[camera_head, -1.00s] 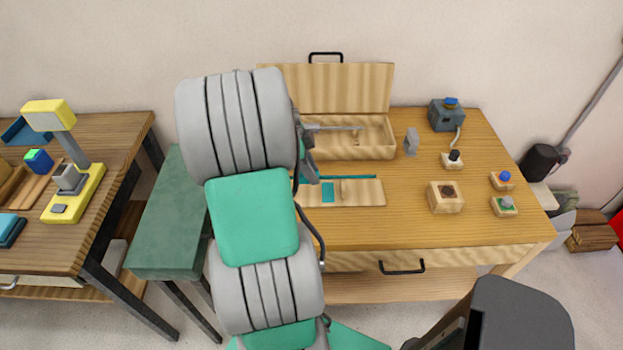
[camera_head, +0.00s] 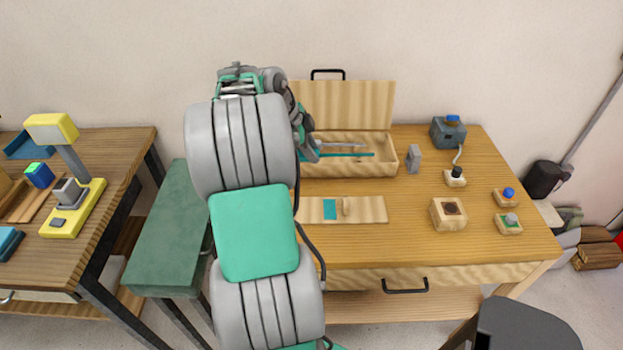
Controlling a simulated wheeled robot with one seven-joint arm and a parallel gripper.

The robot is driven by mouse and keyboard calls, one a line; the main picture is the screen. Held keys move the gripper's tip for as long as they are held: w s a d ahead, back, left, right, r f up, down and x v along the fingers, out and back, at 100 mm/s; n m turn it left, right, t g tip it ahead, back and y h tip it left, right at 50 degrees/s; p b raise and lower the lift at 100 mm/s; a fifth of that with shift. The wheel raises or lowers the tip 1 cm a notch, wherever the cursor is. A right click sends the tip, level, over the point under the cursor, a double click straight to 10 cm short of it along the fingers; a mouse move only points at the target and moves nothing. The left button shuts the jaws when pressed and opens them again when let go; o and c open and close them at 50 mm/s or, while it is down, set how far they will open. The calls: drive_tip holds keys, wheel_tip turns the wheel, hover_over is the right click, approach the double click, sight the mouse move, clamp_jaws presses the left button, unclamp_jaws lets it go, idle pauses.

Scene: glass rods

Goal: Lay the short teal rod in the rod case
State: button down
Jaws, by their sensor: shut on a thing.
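The teal rod (camera_head: 350,155) runs left to right at the open wooden rod case (camera_head: 355,170). It lies across the case's opening in the picture; I cannot tell whether it touches the case floor. My gripper (camera_head: 314,153) is shut on the rod's left part, and my arm hides the left end of the rod and of the case. A grey rod-like piece (camera_head: 345,146) shows in the case behind the teal rod. The case lid (camera_head: 350,104) stands open at the back.
A wooden board (camera_head: 372,210) with a teal patch and a small peg lies in front of the case. To the right stand a grey block (camera_head: 413,158), a wooden block with a dark round top (camera_head: 449,213), and several small devices. The table's front middle is clear.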

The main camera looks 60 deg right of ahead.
drive_tip(key=w+d+f+h, duration=0.1)
drive_tip(key=w+d+f, duration=0.1)
drive_tip(key=d, duration=0.3)
drive_tip(key=w+d+f, duration=0.2)
drive_tip(key=d, duration=0.4)
drive_tip(key=shift+m+t, duration=0.3)
drive_tip(key=shift+t, duration=0.1)
wheel_tip(320, 180, down, 7)
drive_tip(key=b, duration=0.3)
drive_tip(key=shift+s+a+r+b, duration=0.1)
drive_tip(key=shift+s+r+b, duration=0.1)
drive_tip(key=shift+b, duration=0.1)
drive_tip(key=shift+w+f, duration=0.1)
drive_tip(key=shift+f, duration=0.05)
drive_tip(key=shift+r, duration=0.2)
drive_tip(key=shift+r, duration=0.55)
drive_tip(key=shift+f, duration=0.25)
